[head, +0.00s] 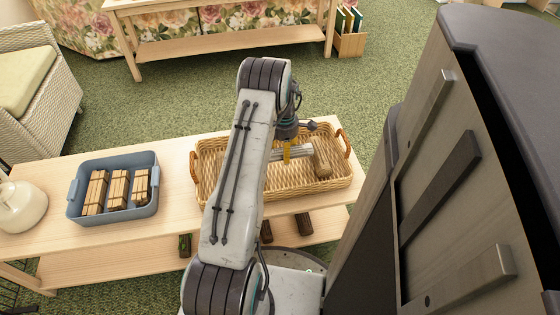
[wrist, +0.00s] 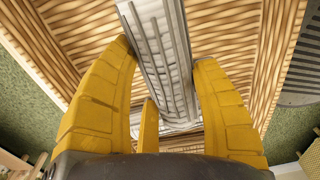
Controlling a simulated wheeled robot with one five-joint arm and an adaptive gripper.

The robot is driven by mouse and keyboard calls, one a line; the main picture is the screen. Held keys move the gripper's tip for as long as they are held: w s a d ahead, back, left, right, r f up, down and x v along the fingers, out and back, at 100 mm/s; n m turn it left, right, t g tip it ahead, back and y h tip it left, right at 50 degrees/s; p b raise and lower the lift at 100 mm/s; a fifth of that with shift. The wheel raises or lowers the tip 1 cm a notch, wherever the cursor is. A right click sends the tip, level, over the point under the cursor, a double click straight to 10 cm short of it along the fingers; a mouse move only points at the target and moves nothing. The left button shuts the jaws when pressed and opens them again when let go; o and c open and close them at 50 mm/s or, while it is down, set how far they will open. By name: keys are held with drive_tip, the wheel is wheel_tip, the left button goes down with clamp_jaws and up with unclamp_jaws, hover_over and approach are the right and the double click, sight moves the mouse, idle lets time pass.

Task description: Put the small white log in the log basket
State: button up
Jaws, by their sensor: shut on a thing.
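The small white log (wrist: 160,55) is pale grey-white with dark lengthwise grooves. In the wrist view my gripper (wrist: 165,60) has its yellow fingers on both sides of the log and is shut on it. In the head view my gripper (head: 287,150) is inside the outline of the wicker log basket (head: 220,190), and the white log (head: 299,152) shows beside it. The basket stands on a light wood bench. A brown log (head: 322,160) lies in the basket at its right side. My arm hides the basket's left middle part. I cannot tell whether the white log touches the basket floor.
A blue-grey bin (head: 113,214) with bundled sticks and a cream jug (head: 20,205) stand left on the bench (head: 175,170). A tall dark cabinet (head: 440,170) is close on the right. Dark logs (head: 304,224) lie on the lower shelf. Green carpet is free behind the bench.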

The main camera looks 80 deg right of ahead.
sight(280, 163)
drive_tip(key=shift+w+d+f, duration=0.1)
drive_tip(key=shift+w+f, duration=0.3)
drive_tip(key=shift+w, duration=0.2)
drive_tip(key=shift+f+b, duration=0.8)
drive_tip(key=shift+f, duration=1.15)
drive_tip(key=shift+f, duration=0.15)
drive_tip(key=o, duration=1.2)
wheel_tip(280, 163, up, 12)
drive_tip(key=p, duration=0.4)
